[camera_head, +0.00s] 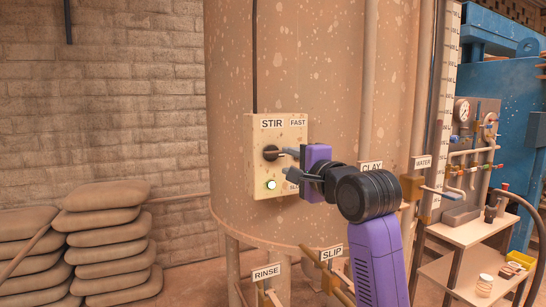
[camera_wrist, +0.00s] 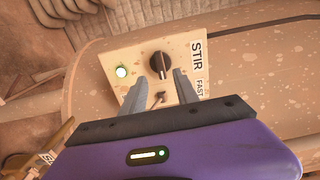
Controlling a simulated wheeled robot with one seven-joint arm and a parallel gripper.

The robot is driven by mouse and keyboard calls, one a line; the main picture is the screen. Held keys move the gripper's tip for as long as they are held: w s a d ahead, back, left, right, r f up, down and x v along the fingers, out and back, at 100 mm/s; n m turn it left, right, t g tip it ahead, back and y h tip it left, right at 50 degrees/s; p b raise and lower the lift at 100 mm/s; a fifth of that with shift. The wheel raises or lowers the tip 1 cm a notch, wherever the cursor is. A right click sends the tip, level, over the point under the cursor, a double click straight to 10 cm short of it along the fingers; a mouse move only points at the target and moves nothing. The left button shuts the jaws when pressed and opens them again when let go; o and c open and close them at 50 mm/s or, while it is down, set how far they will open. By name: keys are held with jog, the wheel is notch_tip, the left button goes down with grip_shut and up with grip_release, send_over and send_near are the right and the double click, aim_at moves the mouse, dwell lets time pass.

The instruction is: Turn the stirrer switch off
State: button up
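The stirrer panel (camera_head: 262,135), a speckled cream box marked STIR and FAST, is fixed to the tank. Its round dark knob (camera_head: 270,153) has a bar lying roughly sideways. The knob also shows in the wrist view (camera_wrist: 160,62). My gripper (camera_head: 289,161) is in front of the panel's right half. In the wrist view its two grey fingers (camera_wrist: 159,78) are apart, with a small toggle (camera_wrist: 158,98) seen between them. Nothing is held; contact with the knob cannot be told.
The large tan tank (camera_head: 330,70) stands behind the panel. Pipes and valves tagged CLAY (camera_head: 371,167), WATER (camera_head: 423,162), SLIP (camera_head: 332,253) and RINSE (camera_head: 267,272) are close by. Stacked sacks (camera_head: 110,240) lie at left. A small table (camera_head: 470,232) stands at right.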

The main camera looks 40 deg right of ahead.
aim_at(276, 155)
jog(key=shift+p+x, duration=0.6)
jog(key=shift+x, duration=3.25)
grip_shut()
